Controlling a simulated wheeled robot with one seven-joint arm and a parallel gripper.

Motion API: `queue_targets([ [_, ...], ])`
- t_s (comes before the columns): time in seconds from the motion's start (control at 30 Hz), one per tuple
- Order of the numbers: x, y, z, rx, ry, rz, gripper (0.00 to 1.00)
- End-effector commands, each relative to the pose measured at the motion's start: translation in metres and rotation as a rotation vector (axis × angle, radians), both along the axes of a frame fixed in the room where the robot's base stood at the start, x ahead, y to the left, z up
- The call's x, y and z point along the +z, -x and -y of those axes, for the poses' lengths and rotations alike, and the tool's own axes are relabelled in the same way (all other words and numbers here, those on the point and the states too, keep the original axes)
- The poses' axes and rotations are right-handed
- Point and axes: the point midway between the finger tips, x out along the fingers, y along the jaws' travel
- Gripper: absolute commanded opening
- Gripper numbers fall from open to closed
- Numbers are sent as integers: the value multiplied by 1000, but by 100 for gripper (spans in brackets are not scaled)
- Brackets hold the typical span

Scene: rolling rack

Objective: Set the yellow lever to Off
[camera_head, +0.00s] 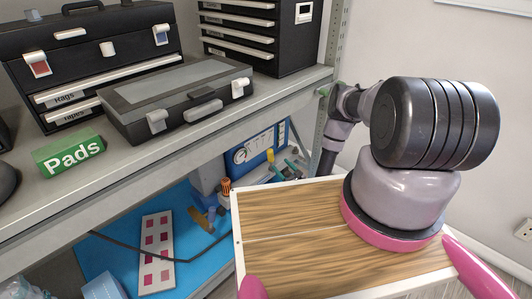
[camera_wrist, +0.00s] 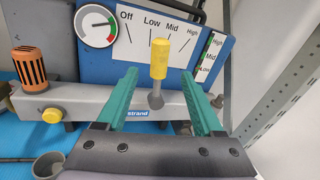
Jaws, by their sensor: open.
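The yellow lever (camera_wrist: 159,60) stands upright on a grey stem in the wrist view, in front of a white scale panel (camera_wrist: 150,35) marked Off, Low, Mid and High. Its tip lies between the Low and Mid labels, with Off to its left. My gripper (camera_wrist: 158,78) is open, with one teal finger on each side of the lever and gaps on both sides. In the head view, the lever (camera_head: 270,155) is small near the teal fingertips (camera_head: 283,169), low under the shelf.
A round gauge (camera_wrist: 96,25) is left of the scale. An orange ribbed part (camera_wrist: 29,68) and yellow knob (camera_wrist: 52,115) are farther left. A grey perforated rack post (camera_wrist: 275,80) stands close on the right. The shelf (camera_head: 180,140) above holds toolboxes and a green Pads box (camera_head: 68,153).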

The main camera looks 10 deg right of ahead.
Motion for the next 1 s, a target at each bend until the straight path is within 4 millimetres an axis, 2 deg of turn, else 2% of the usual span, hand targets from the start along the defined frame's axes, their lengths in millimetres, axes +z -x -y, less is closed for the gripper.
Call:
queue_targets([
  [0.5,1,-82,-31,1,1,3,69],
  [0.7,1,-95,-36,-1,0,1,69],
  [0.97,1,-96,-37,-1,-1,1,69],
  [1.0,1,-96,-37,-1,-1,1,61],
])
